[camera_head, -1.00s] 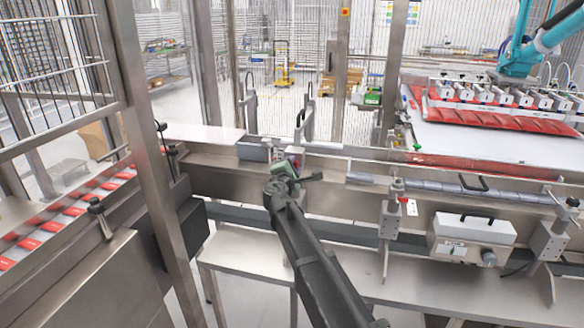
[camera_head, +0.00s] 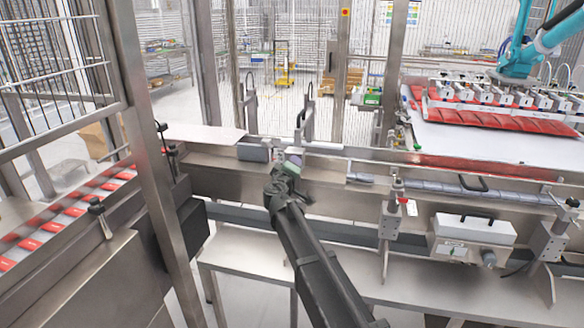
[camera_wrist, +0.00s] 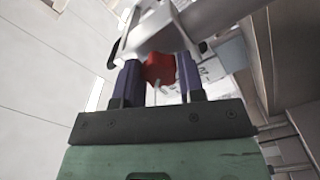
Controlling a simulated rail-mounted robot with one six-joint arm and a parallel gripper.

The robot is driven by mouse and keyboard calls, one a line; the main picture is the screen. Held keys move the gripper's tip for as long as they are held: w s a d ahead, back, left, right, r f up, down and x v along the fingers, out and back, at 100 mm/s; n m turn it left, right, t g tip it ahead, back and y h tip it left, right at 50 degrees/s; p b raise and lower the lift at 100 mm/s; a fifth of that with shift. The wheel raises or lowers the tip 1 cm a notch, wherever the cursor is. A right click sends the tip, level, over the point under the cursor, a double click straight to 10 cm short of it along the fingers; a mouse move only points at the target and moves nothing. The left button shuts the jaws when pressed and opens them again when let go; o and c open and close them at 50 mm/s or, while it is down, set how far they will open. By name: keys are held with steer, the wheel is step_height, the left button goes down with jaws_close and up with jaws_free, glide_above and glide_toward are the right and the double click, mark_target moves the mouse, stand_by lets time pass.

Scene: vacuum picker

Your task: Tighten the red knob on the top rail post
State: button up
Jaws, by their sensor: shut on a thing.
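The red knob (camera_wrist: 158,68) sits between the two dark purple fingers of my gripper (camera_wrist: 158,80) in the wrist view. The fingers stand on either side of the knob and are shut on it. A pale metal bracket (camera_wrist: 158,30) and a grey round bar (camera_wrist: 215,14) lie just beyond the fingertips. In the head view my gripper (camera_head: 293,160) is at the conveyor's rail, in front of the small upright posts. The knob is hidden there behind my gripper and arm.
The long steel conveyor side (camera_head: 340,200) runs left to right by my arm. A grey block (camera_head: 253,152) stands just left of my gripper. A clamp post (camera_head: 392,210) and a white box with a handle (camera_head: 470,238) are to the right. A steel frame post (camera_head: 150,150) rises at left.

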steer(key=shift+m, duration=3.6)
steer(key=o, duration=0.9)
steer(key=s, duration=0.3)
steer(key=s+a, duration=0.1)
steer(key=s, duration=0.6)
steer(key=shift+s+a, duration=0.35)
